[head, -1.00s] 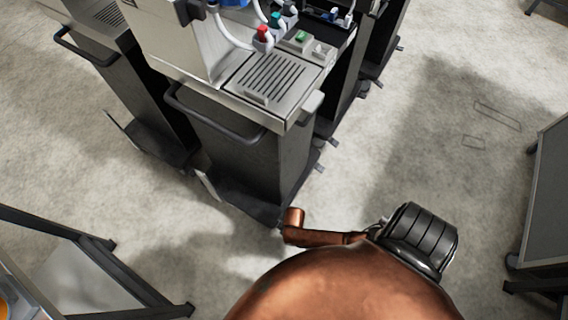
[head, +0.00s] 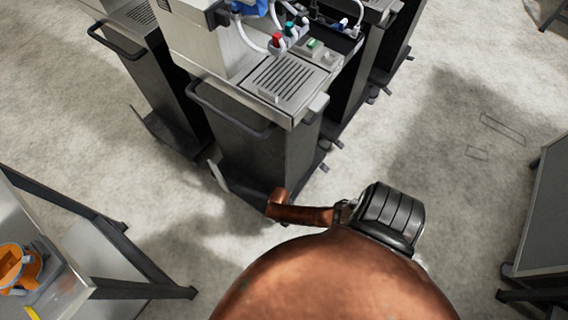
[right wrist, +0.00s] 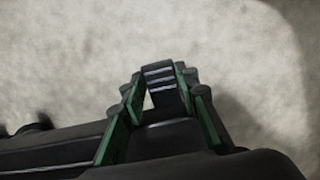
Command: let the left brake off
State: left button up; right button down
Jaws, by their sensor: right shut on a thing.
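A dispenser cart (head: 262,150) with a dark body, a front handle and a drip tray stands in the middle of the head view. I cannot tell which part is the left brake. My copper-coloured arm reaches near the base's front corner. In the right wrist view my right gripper (right wrist: 160,85) has its green-padded fingers closed on a black ribbed piece (right wrist: 160,72), above the pale floor. My right gripper cannot be made out in the head view. My left gripper is out of view.
Similar carts stand at the left (head: 150,75) and behind on the right. A metal table (head: 75,285) with an orange object (head: 20,268) is at the lower left. A grey panel (head: 545,215) stands at the right edge. Open floor lies between.

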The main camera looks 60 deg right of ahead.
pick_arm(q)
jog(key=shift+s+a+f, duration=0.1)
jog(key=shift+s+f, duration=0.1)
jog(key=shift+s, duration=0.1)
pick_arm(e)
jog(key=shift+w+d, duration=0.1)
jog(key=c, duration=1.5)
grip_release()
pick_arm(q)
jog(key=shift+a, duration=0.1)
pick_arm(e)
jog(key=shift+r, duration=0.1)
notch_tip(320, 180, up, 12)
jog(key=w, duration=0.2)
